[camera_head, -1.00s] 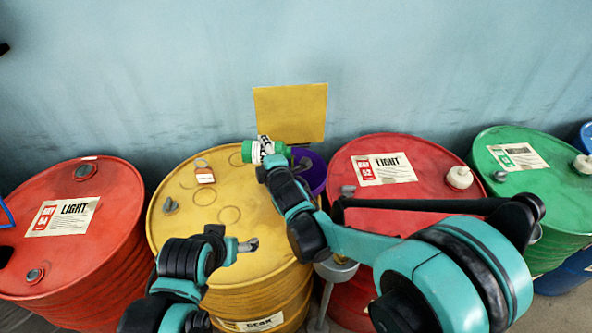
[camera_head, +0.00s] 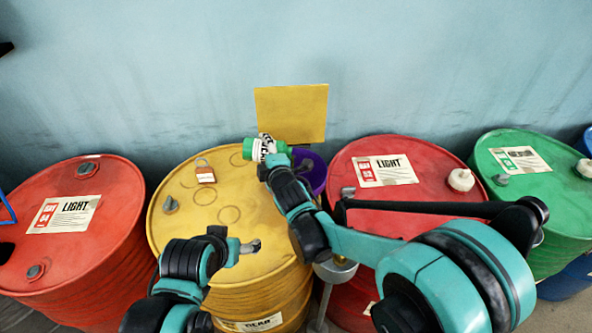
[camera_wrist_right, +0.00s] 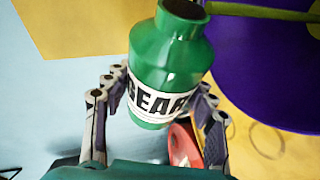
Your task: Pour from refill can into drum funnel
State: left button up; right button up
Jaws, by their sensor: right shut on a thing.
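The refill can (camera_head: 257,149) is a small green bottle with a white label. It lies tilted almost on its side above the back of the yellow drum (camera_head: 185,228). My right gripper (camera_head: 273,163) is shut on it. In the right wrist view the can (camera_wrist_right: 170,62) shows its open dark mouth and the letters "GEAR", with a finger on each side. The purple drum funnel (camera_head: 317,172) is just right of the can, partly hidden by my right arm; its purple wall also shows in the wrist view (camera_wrist_right: 265,75). My left gripper (camera_head: 251,247) is over the yellow drum's front, apart from the can.
A yellow panel (camera_head: 291,113) stands behind the drum by the wall. A tagged padlock (camera_head: 205,174) lies on the yellow drum's top. Red drums stand left (camera_head: 100,225) and right (camera_head: 430,165), with a green drum (camera_head: 545,185) further right.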

pick_arm(q)
jog(key=shift+d+f, duration=0.15)
jog(key=shift+d, duration=0.1)
pick_arm(e)
jog(key=shift+r, duration=0.25)
